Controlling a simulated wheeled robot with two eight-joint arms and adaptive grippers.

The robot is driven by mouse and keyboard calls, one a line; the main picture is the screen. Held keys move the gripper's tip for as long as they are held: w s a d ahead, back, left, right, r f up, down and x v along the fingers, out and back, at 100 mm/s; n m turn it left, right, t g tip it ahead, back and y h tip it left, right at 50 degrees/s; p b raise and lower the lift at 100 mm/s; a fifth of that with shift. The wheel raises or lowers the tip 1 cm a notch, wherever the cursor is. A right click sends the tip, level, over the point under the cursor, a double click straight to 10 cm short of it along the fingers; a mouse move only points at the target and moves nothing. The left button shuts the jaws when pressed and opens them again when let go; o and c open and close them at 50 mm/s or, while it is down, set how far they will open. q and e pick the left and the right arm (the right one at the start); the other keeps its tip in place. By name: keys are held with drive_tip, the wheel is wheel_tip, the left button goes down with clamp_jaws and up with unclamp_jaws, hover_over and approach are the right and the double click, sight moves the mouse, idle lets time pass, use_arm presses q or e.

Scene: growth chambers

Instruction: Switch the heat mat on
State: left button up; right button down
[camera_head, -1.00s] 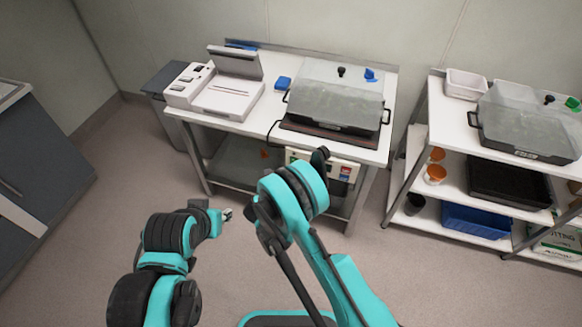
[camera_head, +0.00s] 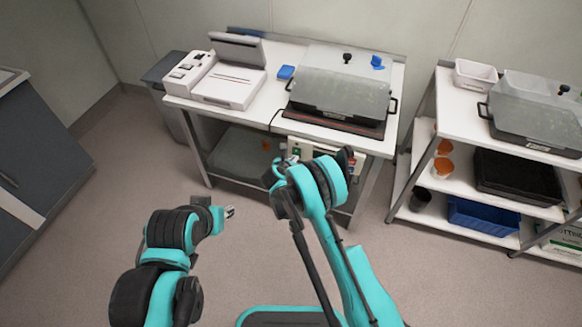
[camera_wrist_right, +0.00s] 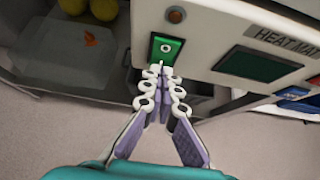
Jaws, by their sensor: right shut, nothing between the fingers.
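The heat mat (camera_head: 376,133) is a dark flat pad under a covered tray (camera_head: 333,101) on the white bench. Its controller box (camera_head: 326,157) hangs below the bench's front edge, partly hidden by my right arm. In the right wrist view the white panel has a green switch (camera_wrist_right: 167,47), a dull brown lamp (camera_wrist_right: 175,15), a dark display (camera_wrist_right: 257,64) and a "HEAT MAT" label (camera_wrist_right: 286,42). My right gripper (camera_wrist_right: 158,69) is shut and empty, its tips at the switch's lower edge; contact cannot be told. My left gripper (camera_head: 229,212) is low over the floor, too small to judge.
A white device with a raised lid (camera_head: 228,87) and a blue item (camera_head: 286,72) share the bench. A shelf rack (camera_head: 505,183) with trays and pots stands at the right. A grey cabinet (camera_head: 40,150) is at the left. Floor between is clear.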

drive_tip(key=shift+w, duration=0.15)
drive_tip(key=shift+w+d+f, duration=0.1)
drive_tip(key=shift+w, duration=0.15)
idle(0.4)
drive_tip(key=shift+r, duration=0.9)
